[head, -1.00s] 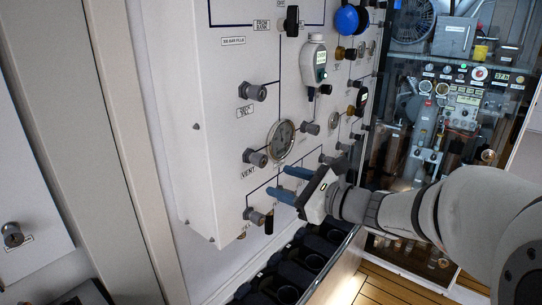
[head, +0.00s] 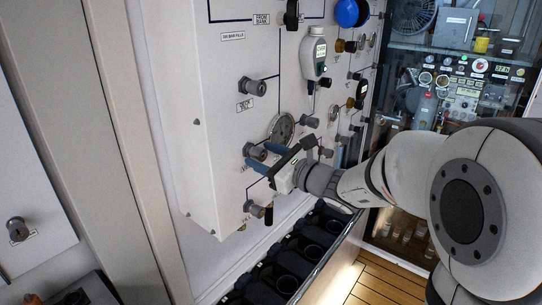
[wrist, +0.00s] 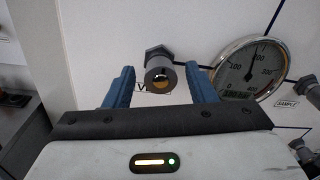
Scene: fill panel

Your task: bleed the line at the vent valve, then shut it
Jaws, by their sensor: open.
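The vent valve is a grey knob (head: 254,151) on a hex base, low on the white panel's left side. In the wrist view the knob (wrist: 160,72) faces me with a brass-coloured centre, and it partly covers a label starting with "V". My gripper (head: 256,156) is open at the knob, its blue fingers pointing at the panel. In the wrist view the knob appears between the two fingertips (wrist: 160,69), with a gap on each side. I cannot tell whether the tips reach past its front face. The valve's turn position cannot be read.
A round pressure gauge (wrist: 250,70) is just right of the right finger. Another grey knob (head: 253,87) sits above and one (head: 253,208) below. Dark open cylinder holders (head: 290,284) line the floor below the panel.

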